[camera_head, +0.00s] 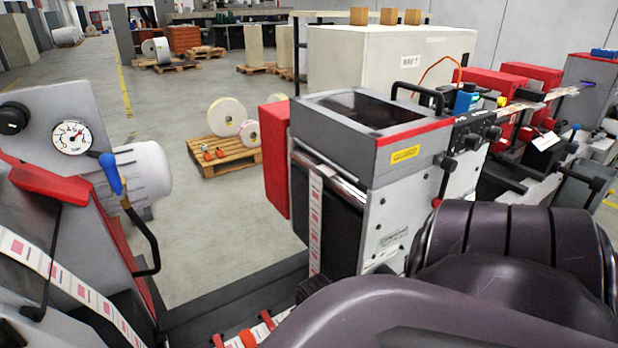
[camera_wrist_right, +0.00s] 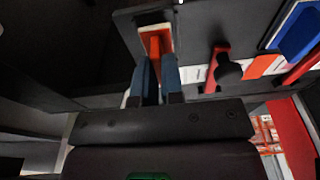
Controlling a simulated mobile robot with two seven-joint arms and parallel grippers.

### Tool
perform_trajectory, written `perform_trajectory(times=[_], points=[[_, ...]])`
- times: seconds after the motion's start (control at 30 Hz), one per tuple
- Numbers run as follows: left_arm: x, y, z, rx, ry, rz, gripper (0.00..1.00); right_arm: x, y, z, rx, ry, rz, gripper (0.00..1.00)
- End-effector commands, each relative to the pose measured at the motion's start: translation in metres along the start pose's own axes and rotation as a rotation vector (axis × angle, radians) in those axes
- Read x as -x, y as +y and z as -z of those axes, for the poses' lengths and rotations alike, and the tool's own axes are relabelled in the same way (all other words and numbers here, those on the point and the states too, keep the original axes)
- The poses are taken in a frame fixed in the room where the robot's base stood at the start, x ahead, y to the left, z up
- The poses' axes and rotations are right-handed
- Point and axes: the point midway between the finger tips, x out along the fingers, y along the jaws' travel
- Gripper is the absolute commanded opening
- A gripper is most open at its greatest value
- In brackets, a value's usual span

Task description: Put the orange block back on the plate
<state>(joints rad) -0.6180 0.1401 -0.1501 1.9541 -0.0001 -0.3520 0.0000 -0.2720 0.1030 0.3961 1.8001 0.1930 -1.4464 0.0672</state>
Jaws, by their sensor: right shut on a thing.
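In the right wrist view, my right gripper (camera_wrist_right: 156,78) has its two blue fingers shut on an orange block (camera_wrist_right: 155,46). The block shows between and beyond the fingertips, against a pale surface with a dark part around it. Whether the block touches that surface cannot be told. In the head view my right arm covers the lower right and hides its gripper. My left gripper is not in view. I cannot make out the plate with certainty.
Near the gripper are a red lever with a black knob (camera_wrist_right: 228,70), another orange piece (camera_wrist_right: 262,65) and a blue panel (camera_wrist_right: 298,32). In the head view, the grey machine (camera_head: 350,125) and the gauge unit (camera_head: 72,137) flank a label web (camera_head: 315,225). Open floor lies beyond.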

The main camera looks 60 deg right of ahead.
Motion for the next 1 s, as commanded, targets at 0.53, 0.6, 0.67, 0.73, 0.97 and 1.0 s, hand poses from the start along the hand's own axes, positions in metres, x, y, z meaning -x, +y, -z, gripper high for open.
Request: perform_trajectory(times=[0.53,0.6,0.67,0.73,0.97,1.0], points=[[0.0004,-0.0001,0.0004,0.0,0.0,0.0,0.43,-0.0044,-0.0002,-0.0002,0.0,0.001,0.0,0.0],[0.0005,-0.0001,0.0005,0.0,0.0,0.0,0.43,-0.0061,-0.0002,-0.0004,0.0,0.001,0.0,0.0],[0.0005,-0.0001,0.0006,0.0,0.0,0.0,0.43,-0.0073,-0.0003,-0.0007,0.0,0.0,0.0,0.0],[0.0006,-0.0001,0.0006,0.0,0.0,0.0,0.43,-0.0082,-0.0002,-0.0008,0.0,0.0,0.0,0.0],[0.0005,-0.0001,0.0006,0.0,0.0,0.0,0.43,-0.0084,-0.0002,-0.0007,0.0,0.001,0.0,0.11],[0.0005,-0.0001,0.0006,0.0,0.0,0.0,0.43,-0.0084,-0.0002,-0.0007,0.0,0.001,0.0,0.17]])
